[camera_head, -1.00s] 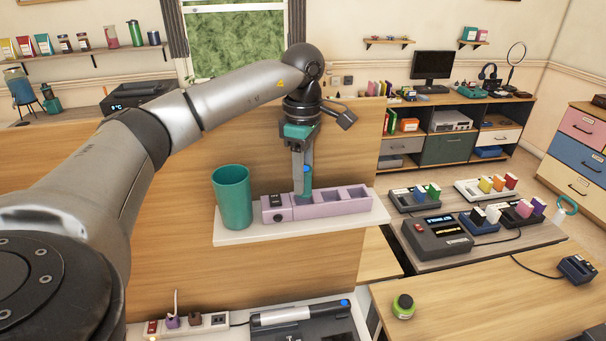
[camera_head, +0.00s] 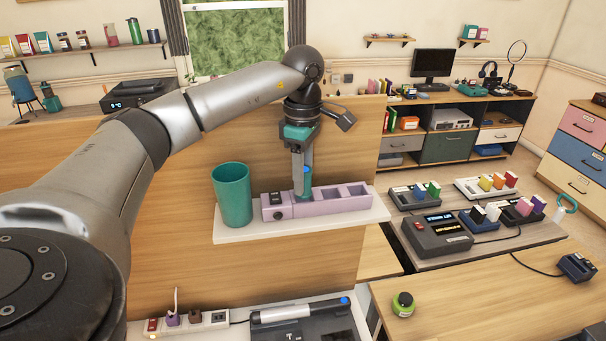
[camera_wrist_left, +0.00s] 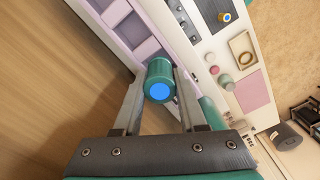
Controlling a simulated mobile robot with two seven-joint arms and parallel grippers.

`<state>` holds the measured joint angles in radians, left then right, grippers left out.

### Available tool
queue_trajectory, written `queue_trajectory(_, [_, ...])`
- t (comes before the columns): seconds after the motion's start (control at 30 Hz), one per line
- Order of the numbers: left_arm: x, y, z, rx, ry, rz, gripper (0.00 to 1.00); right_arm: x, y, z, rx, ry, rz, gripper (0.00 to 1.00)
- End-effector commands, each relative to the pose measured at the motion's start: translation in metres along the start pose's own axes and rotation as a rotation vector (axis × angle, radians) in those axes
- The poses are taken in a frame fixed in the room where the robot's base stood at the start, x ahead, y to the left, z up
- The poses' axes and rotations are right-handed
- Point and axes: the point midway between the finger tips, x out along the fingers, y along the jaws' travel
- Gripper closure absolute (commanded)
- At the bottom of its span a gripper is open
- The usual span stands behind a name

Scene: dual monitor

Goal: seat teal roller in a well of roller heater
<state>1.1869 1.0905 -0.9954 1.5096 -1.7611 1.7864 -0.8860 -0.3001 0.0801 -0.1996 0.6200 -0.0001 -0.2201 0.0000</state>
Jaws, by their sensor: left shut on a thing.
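The teal roller (camera_wrist_left: 159,79) with a blue end is between the two fingers of my left gripper (camera_wrist_left: 158,95), which is shut on it. In the head view the roller (camera_head: 306,181) is upright over the lilac roller heater (camera_head: 328,206). The heater has a row of square wells and lies on a white shelf. My left gripper (camera_head: 302,182) points down, with its fingertips at the heater. The heater's front wall hides the roller's lower end, so I cannot tell how deep it sits. My right gripper is not in view.
A teal cup (camera_head: 232,195) stands on the white shelf (camera_head: 240,236), left of the heater. A wooden panel (camera_head: 180,240) rises behind the shelf. To the right, a desk holds a dark grey device (camera_head: 436,235) and several blocks in trays.

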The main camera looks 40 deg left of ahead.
Motion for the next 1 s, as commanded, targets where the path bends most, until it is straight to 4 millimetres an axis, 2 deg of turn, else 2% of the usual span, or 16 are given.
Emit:
queue_trajectory(0.83, [0.022,0.000,0.000,0.000,0.000,0.000,1.00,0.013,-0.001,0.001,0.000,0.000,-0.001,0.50])
queue_trajectory(0.87, [0.022,0.000,0.000,0.000,0.000,0.001,0.57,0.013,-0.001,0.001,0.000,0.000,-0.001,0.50])
queue_trajectory(1.0, [0.021,0.000,0.000,0.000,0.000,0.000,0.41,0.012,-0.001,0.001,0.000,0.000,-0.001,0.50])
